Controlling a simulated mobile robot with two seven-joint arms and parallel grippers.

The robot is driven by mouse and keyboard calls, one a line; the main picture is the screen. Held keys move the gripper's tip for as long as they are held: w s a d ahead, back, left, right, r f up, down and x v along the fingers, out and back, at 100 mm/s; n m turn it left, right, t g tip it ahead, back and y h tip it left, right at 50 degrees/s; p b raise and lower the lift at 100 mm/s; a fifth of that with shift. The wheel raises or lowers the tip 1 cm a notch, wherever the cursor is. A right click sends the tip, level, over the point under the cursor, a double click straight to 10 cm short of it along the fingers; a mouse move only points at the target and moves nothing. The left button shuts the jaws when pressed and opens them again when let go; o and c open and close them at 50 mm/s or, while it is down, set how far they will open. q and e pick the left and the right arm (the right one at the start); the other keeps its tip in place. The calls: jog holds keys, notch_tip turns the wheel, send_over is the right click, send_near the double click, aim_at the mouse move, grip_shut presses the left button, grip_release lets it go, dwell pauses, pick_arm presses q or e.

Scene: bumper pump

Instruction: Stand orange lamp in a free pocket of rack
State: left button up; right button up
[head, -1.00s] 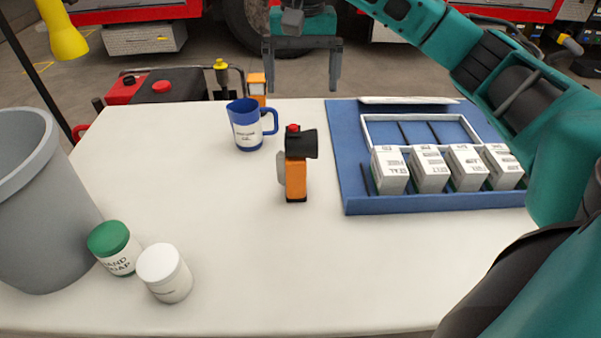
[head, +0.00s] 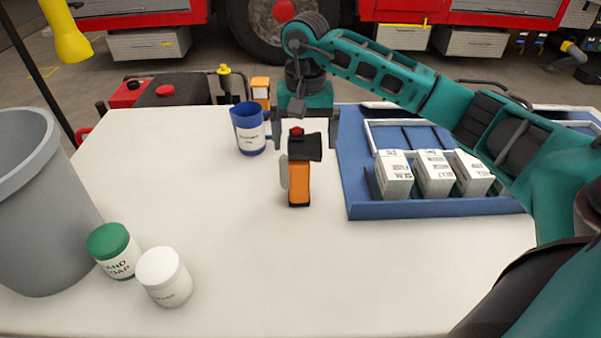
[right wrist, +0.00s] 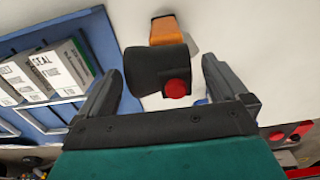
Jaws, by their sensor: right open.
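The orange lamp (head: 299,184) stands upright mid-table, with a black head and a red button on top. In the right wrist view the lamp's black head (right wrist: 155,70) lies between my fingers, with a gap on both sides. My right gripper (head: 305,138) is open, pointing down around or just behind the lamp's head, holding nothing. The rack appears to be the white-rimmed frame with black dividers (head: 380,125) in the blue tray (head: 440,208) to the right. White boxes (head: 434,174) stand along its front; the space behind them looks empty. My right arm hides its right part. My left gripper is not in view.
A blue mug (head: 248,130) stands close left of my right gripper. A second orange lamp-like thing (head: 260,88) shows behind it. A green-lidded jar (head: 113,250), a white jar (head: 164,277) and a grey bin (head: 40,210) are at left. The front middle of the table is clear.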

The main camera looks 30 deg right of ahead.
jog(key=shift+f, duration=0.35)
jog(key=shift+c, duration=0.3)
jog(key=shift+r, duration=0.1)
grip_shut()
dwell(0.4)
